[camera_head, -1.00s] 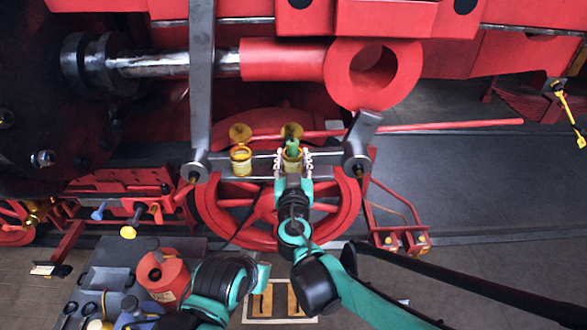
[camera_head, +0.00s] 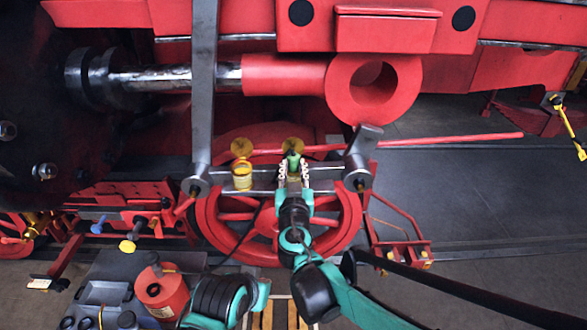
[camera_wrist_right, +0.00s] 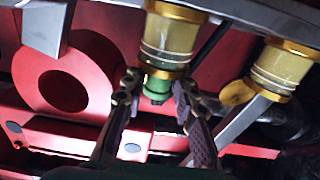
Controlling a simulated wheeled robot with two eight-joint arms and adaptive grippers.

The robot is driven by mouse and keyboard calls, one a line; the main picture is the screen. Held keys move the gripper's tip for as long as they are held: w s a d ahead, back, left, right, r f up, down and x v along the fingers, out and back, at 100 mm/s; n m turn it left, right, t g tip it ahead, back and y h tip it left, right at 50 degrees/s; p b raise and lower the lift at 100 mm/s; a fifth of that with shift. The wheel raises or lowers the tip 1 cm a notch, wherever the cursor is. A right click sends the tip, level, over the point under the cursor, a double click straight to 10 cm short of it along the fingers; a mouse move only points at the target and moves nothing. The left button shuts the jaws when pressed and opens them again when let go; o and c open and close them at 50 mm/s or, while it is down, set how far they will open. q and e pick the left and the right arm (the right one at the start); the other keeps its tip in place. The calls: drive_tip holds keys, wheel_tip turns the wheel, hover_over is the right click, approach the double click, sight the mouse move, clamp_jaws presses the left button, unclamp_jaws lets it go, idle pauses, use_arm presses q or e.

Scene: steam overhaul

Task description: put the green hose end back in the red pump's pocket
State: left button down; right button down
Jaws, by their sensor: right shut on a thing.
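The green hose end (camera_head: 293,160) stands at the mouth of the right-hand oil cup in the head view. My right gripper (camera_head: 294,174) is shut on it. In the right wrist view, the green hose end (camera_wrist_right: 157,88) shows between the two fingers, against the gold rim of a glass cup (camera_wrist_right: 168,40). I cannot tell how far it sits inside the cup. The red pump (camera_head: 160,292) stands at the lower left of the head view. A thin dark line runs between the gripper and the pump side. The pump's pocket cannot be made out. My left gripper is not seen.
A second oil cup (camera_head: 242,178) with an open lid stands left of my right gripper. A steel bar (camera_head: 203,100) rises beside it. A large red wheel (camera_head: 225,222) lies behind my arm. Grey containers (camera_head: 100,292) crowd the pump's left. Open floor (camera_head: 480,185) lies right.

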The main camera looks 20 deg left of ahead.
drive_tip(key=shift+r, duration=0.1)
wheel_tip(320, 180, up, 8)
drive_tip(key=p, duration=0.6)
idle(0.4)
